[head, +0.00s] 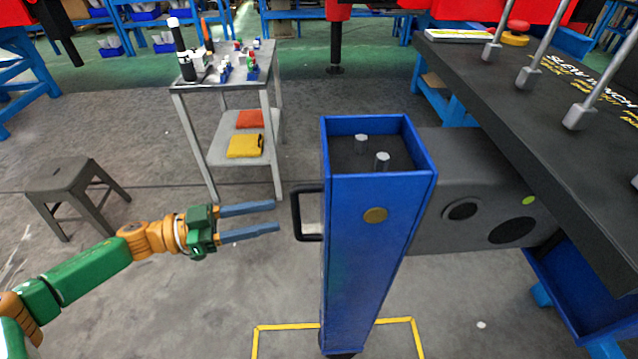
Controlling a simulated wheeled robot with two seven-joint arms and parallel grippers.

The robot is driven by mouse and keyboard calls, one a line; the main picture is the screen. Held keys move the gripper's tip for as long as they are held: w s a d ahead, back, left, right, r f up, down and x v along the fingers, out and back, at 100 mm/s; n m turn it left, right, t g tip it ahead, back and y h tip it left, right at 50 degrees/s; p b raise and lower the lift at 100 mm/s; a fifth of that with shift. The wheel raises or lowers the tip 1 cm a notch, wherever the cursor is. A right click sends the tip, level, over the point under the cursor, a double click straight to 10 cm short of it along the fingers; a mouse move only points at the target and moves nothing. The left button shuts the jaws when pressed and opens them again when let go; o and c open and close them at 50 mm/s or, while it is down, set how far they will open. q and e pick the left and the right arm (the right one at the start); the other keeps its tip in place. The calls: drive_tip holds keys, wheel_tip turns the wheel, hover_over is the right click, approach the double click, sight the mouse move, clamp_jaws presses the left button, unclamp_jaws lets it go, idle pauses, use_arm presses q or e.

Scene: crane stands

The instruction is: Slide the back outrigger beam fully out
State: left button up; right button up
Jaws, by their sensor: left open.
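The outrigger beam shows as a dark grey box section (460,165) on the right, running under a black deck. At its left end stands a blue upright box (365,255) with an open top. A black handle (297,214) is on the box's left side. My left gripper (278,218) is open, its two blue-grey fingers pointing right at the handle. The fingertips are a short gap left of the handle and hold nothing. My right gripper is not in view.
A black deck (480,85) with grey levers fills the right side. A metal trolley (183,105) with tools stands behind my left gripper. A grey stool (72,172) is at the left. Yellow floor lines (287,327) mark the ground near the box's foot.

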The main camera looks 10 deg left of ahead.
sight(297, 213)
use_arm(q)
drive_tip(key=d, duration=0.2)
drive_tip(key=w+d+p, duration=0.1)
drive_tip(key=d, duration=0.1)
drive_tip(key=d+r+p, duration=0.1)
drive_tip(key=shift+w+d, duration=0.2)
drive_tip(key=shift+d, duration=0.2)
drive_tip(key=shift+w+d+f, duration=0.15)
drive_tip(key=shift+w+d, duration=0.05)
drive_tip(key=shift+w, duration=0.05)
drive_tip(key=shift+f, duration=0.1)
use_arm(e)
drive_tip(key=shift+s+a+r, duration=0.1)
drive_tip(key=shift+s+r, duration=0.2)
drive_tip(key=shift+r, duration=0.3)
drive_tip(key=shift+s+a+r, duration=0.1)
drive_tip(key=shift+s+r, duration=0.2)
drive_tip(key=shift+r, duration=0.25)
use_arm(q)
drive_tip(key=shift+s+a, duration=0.1)
drive_tip(key=c, duration=0.7)
clamp_jaws()
